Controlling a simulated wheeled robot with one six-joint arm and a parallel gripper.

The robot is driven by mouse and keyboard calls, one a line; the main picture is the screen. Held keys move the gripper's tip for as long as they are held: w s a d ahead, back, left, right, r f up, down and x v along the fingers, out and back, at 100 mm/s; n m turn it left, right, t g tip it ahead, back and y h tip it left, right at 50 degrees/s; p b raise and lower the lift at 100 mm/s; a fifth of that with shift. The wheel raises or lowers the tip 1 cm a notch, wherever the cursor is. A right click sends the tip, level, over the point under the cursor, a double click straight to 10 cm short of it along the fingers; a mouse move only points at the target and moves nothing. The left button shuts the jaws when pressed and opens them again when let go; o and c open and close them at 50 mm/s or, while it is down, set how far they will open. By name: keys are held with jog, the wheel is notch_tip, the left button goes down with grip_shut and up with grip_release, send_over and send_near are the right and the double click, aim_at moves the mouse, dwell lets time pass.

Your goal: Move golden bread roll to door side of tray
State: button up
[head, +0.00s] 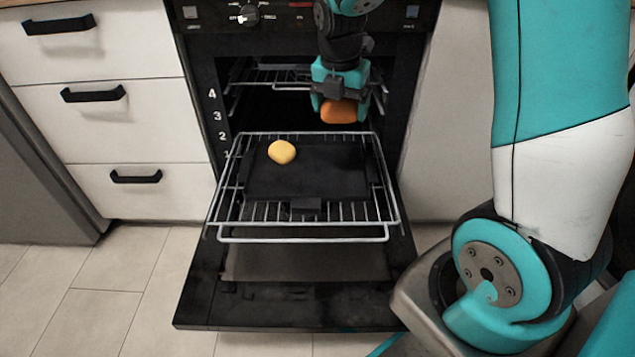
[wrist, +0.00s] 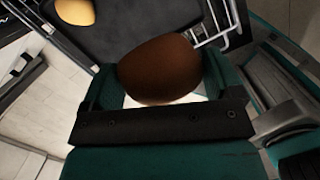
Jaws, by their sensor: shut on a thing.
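My gripper (head: 340,92) is shut on an orange-brown bread roll (head: 338,111) and holds it above the back right part of the tray. The roll also shows between the fingers in the wrist view (wrist: 160,68). A golden-yellow bread roll (head: 282,152) rests on the black tray (head: 310,178), near its back left corner. Part of it shows at the top left of the wrist view (wrist: 75,11). The tray lies on a wire rack, and its front half is bare.
The wire rack (head: 300,238) is pulled out over the open oven door (head: 290,310). Another rack (head: 265,75) sits higher inside the oven. White drawers (head: 130,125) with black handles stand at the left, and a plain white panel (head: 437,130) is at the right.

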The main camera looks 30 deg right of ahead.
aim_at(337, 185)
notch_tip(337, 185, down, 19)
jog(key=b, duration=0.8)
jog(key=shift+f, duration=0.1)
jog(key=o, duration=0.7)
notch_tip(337, 185, up, 12)
jog(key=s+a+p, duration=0.1)
jog(key=a+p, duration=0.1)
jog(key=p, duration=0.3)
jog(key=s+a+r+m+y, duration=0.2)
jog(key=s+a+r+m, duration=0.1)
jog(key=s+a+m, duration=0.3)
jog(key=s+a+r+m+y, duration=0.2)
jog(key=s+a+r+m, duration=0.2)
jog(key=s+a, duration=0.3)
jog(key=s+a+r+m+g+y, duration=0.1)
jog(key=s+a+r+m, duration=0.3)
jog(key=s+a+m, duration=0.3)
jog(key=shift+s+a+m+y, duration=0.3)
jog(key=shift+s+y, duration=0.1)
jog(key=shift+s, duration=0.2)
